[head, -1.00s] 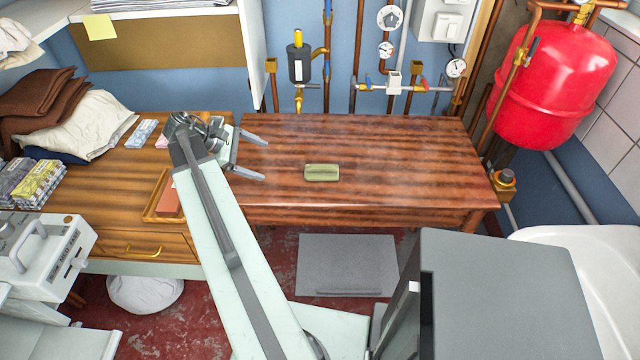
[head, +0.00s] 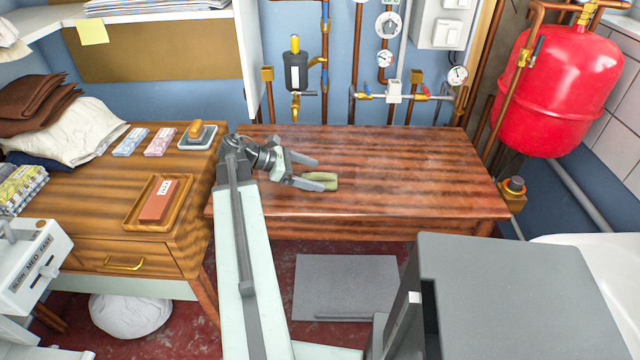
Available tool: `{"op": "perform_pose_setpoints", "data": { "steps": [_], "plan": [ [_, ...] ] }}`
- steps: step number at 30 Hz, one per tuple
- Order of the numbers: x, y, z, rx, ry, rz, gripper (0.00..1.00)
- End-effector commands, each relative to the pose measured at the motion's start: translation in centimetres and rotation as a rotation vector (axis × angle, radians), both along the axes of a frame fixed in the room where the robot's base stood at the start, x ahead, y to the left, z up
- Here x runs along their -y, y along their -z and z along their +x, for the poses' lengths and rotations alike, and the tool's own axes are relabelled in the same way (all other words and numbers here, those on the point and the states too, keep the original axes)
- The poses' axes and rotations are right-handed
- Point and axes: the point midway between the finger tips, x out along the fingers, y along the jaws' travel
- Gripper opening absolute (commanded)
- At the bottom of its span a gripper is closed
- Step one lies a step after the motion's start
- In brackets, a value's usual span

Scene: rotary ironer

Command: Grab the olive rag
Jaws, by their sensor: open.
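The olive rag (head: 326,179), a small folded green piece, lies on the reddish-brown wooden table (head: 420,180), left of its middle. My gripper (head: 327,173) is open above the table and points to the right. In the picture its fingertips overlap the rag's left part, and the nearer finger hides some of it. I cannot tell whether the fingers touch the rag or how far above the table they are. Nothing is seen held between them.
Left of the table stands a wooden cabinet with a tray (head: 165,203) holding a red block. Pipes and gauges (head: 386,60) line the wall behind. A red tank (head: 556,80) hangs at the right. The table's right half is clear.

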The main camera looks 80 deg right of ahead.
Motion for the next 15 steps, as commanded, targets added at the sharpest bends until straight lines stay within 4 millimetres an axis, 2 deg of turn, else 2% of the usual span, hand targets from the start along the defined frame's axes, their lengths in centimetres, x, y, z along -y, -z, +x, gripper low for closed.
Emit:
{"op": "perform_pose_setpoints", "data": {
  "steps": [1,3,10,11,15],
  "plan": [
    [0.2,1.1,-0.8,0.0,0.002,-0.001,0.91],
    [0.5,1.5,-1.8,0.0,0.003,-0.001,0.91],
    [0.7,1.3,-2.1,0.0,0.0,-0.001,0.91],
    [0.7,1.3,-2.1,0.0,0.0,-0.001,0.85],
    [0.7,1.3,-2.1,0.0,0.0,-0.001,0.46]
  ]
}}
